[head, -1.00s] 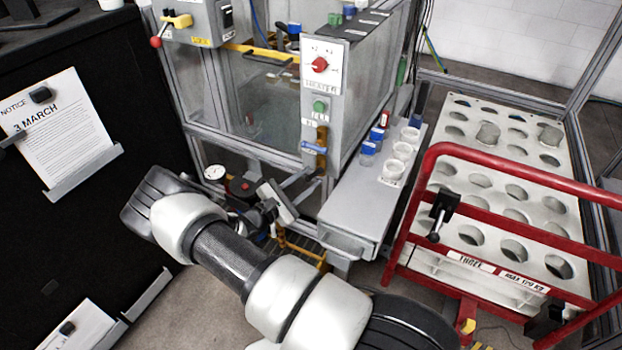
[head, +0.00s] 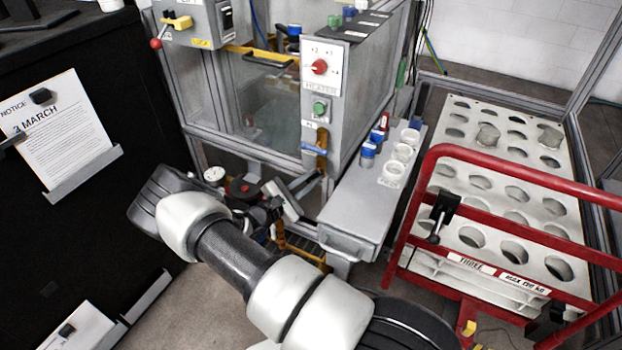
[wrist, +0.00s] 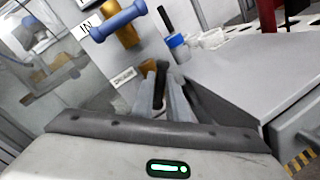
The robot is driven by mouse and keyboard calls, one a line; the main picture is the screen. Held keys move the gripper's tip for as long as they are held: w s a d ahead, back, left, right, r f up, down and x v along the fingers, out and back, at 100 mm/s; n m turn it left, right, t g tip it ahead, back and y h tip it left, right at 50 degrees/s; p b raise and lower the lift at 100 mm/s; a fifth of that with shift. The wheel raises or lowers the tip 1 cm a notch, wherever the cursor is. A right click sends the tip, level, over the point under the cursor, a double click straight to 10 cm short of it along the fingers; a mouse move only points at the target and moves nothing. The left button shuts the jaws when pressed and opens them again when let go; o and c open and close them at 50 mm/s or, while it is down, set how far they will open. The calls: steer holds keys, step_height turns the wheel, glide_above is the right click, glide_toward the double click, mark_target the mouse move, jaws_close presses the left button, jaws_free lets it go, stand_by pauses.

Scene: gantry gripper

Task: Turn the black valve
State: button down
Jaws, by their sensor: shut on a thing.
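The black valve (wrist: 160,85) shows in the wrist view as a dark handle in front of the grey cabinet panel, near a small label. My gripper (wrist: 163,92) is shut on this handle, with one grey finger on each side of it. In the head view my gripper (head: 284,198) is low at the front of the cabinet, under the blue-handled valve. My own wrist and the grey parts around it hide the black valve there.
A blue-handled brass valve (wrist: 118,22) sits just above, beside an IN label. A grey side shelf (head: 350,212) with white cups and blue-capped jars stands close on the right. A red-railed trolley (head: 490,185) is farther right. A black cabinet (head: 75,200) stands left.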

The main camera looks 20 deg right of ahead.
steer(key=m+y+p, duration=0.1)
steer(key=m, duration=0.3)
steer(key=shift+s+d+r+p, duration=0.1)
steer(key=shift+s+p, duration=0.05)
steer(key=shift+p, duration=0.2)
steer(key=m+p, duration=0.1)
steer(key=m, duration=0.1)
steer(key=m+y+p, duration=0.1)
steer(key=m, duration=0.2)
steer(key=shift+y, duration=0.3)
steer(key=shift+f, duration=0.2)
steer(key=c, duration=1.7)
jaws_free()
steer(key=shift+c, duration=0.2)
steer(key=shift+s+p, duration=0.1)
steer(key=shift+p, duration=0.2)
steer(key=p+v, duration=0.1)
steer(key=v, duration=1.6)
steer(key=shift+s+p, duration=0.2)
steer(key=shift+p, duration=0.15)
